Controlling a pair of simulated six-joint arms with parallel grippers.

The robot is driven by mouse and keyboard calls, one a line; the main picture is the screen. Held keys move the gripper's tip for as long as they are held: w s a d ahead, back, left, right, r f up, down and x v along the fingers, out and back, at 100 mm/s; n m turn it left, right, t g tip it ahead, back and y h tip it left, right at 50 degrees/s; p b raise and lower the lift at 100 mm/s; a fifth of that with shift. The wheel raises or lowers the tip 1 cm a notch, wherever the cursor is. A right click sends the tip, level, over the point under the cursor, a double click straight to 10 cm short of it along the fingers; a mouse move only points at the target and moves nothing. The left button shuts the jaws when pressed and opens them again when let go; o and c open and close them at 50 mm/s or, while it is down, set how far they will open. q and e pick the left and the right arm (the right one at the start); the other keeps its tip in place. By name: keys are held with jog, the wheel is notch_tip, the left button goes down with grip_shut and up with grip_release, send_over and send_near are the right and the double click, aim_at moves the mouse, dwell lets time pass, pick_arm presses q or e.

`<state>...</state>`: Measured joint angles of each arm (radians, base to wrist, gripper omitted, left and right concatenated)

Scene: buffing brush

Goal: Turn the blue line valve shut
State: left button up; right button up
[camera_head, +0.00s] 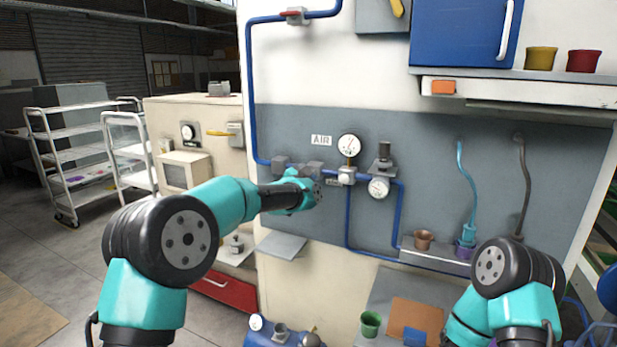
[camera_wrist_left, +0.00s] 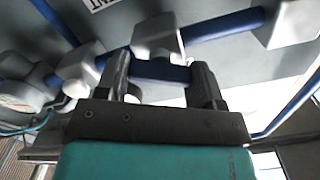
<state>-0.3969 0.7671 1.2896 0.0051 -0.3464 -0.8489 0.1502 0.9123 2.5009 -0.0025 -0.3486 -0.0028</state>
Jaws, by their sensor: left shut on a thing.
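The blue line (camera_head: 250,100) runs down the wall panel and then right, past grey blocks (camera_head: 280,162) under the AIR label. My left gripper (camera_head: 308,190) is at this line, and its hand hides much of the valve there in the head view. In the left wrist view, the left gripper (camera_wrist_left: 162,80) has its two fingers at either end of a short blue bar, the valve handle (camera_wrist_left: 160,72). A pale valve block (camera_wrist_left: 157,36) on the blue pipe (camera_wrist_left: 225,24) sits just beyond the handle. My right arm shows at bottom right; its gripper is not visible.
A gauge (camera_head: 348,146) and a regulator with a second gauge (camera_head: 379,187) stand just right of the left hand. A red-handled valve (camera_head: 293,14) is on the upper pipe. A small grey shelf (camera_head: 281,245) juts out below. A copper cup (camera_head: 423,239) stands on a ledge at right.

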pick_arm(q)
jog(key=m, duration=1.2)
dwell(0.4)
jog(key=o, duration=0.9)
jog(key=shift+s, duration=0.1)
jog(key=v, duration=1.7)
jog(key=shift+s, duration=0.1)
